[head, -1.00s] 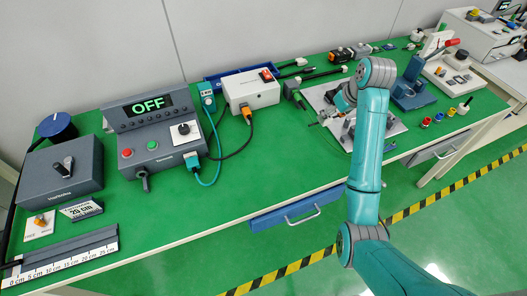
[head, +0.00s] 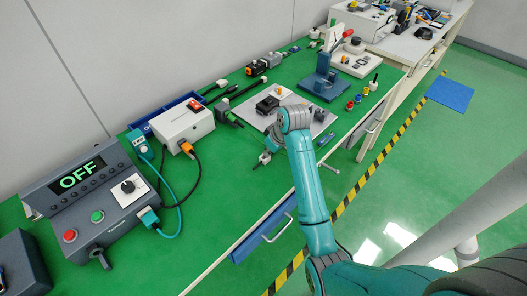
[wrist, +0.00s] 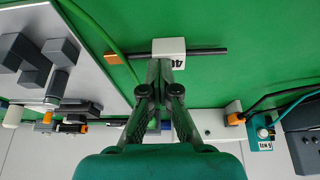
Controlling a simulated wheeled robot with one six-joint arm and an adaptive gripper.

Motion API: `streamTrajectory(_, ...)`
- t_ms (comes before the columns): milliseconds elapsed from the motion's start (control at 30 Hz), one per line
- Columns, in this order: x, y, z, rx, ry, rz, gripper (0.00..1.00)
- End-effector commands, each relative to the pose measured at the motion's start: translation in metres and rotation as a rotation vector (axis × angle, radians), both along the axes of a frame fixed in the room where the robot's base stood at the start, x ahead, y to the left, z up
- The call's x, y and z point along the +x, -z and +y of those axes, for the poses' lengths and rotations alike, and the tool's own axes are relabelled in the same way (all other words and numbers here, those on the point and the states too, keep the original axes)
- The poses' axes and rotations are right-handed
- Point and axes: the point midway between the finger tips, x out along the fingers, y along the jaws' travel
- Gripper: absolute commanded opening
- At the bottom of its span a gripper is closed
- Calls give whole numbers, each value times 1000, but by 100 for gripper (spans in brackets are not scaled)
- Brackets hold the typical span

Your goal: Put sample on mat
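In the wrist view a thin dark rod (wrist: 208,51) with an orange end and a white tag (wrist: 168,46) reading 40 lies crosswise at my fingertips. It looks like the sample. My gripper (wrist: 163,66) appears shut on it at the tag; the exact contact is partly hidden by the fingers. In the head view my gripper (head: 264,158) is over the front part of the green bench, in front of the grey plate; the rod is too small there to make out clearly. A flat blue mat (head: 450,92) lies bare on the floor at the upper right, beyond the yellow-black tape.
The grey plate (head: 247,106) holds dark blocks behind my arm. A blue press (head: 325,82) and small coloured pieces stand right of it. A white box (head: 183,125) and an OFF control unit (head: 78,180) stand left. Floor around the mat is clear.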

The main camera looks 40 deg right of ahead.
Motion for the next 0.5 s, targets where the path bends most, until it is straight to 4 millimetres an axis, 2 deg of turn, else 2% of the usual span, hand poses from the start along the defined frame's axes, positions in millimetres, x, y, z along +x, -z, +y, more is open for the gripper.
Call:
streamTrajectory(33,-6,15,0,8,3,17,0)
streamTrajectory(267,-8,20,1,9,3,23,0)
streamTrajectory(500,-9,20,1,9,4,26,60)
